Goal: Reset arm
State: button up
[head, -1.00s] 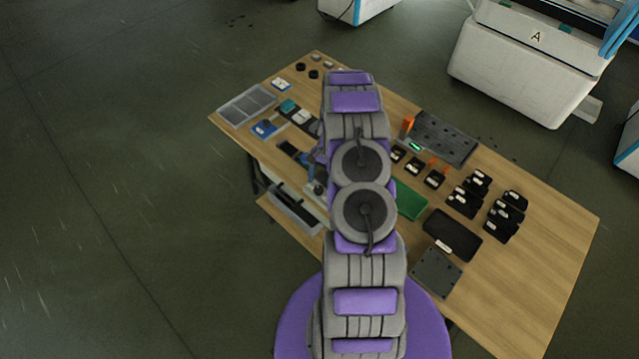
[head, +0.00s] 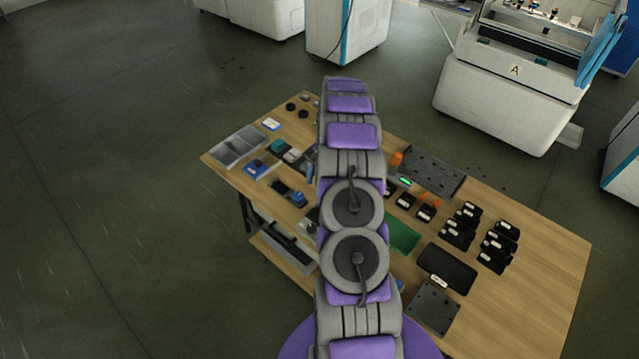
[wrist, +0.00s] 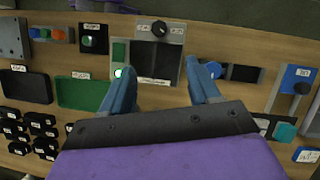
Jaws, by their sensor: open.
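My gripper shows in the wrist view (wrist: 163,90) with its two blue fingers spread apart and nothing between them. It is above the wooden table (head: 545,255), with the fingers pointing toward a grey device with a black knob (wrist: 160,30). In the head view my arm reaches forward over the middle of the table and hides part of what lies there. The gripper itself is hidden behind the arm in that view.
A green tray (head: 404,236), a black tray (head: 447,268) and several black labelled blocks (head: 465,218) lie right of my arm. A dark perforated plate (head: 428,172) is behind them. White machine A (head: 505,105) stands beyond the table. Open floor lies left.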

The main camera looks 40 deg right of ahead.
dwell(0.4)
jog(key=s+a+r+n+h+b, duration=0.1)
jog(key=s+a+r+n+b, duration=0.2)
jog(key=a+r, duration=0.7)
jog(key=s+a+r+n+h, duration=0.15)
jog(key=a+r+n, duration=0.25)
jog(key=a+r, duration=0.65)
jog(key=s+a+n+b, duration=0.1)
jog(key=s+a+n, duration=0.1)
jog(key=s+a, duration=0.3)
jog(key=s+a+f+n+h+b, duration=0.1)
jog(key=s+a, duration=0.3)
jog(key=s, duration=0.8)
jog(key=s+a+n+h+b, duration=0.1)
jog(key=s+a+n, duration=0.2)
jog(key=s+a, duration=0.2)
jog(key=s, duration=0.3)
jog(key=shift+s+a+f+n, duration=0.2)
jog(key=shift+a+n, duration=0.15)
jog(key=shift+n, duration=0.05)
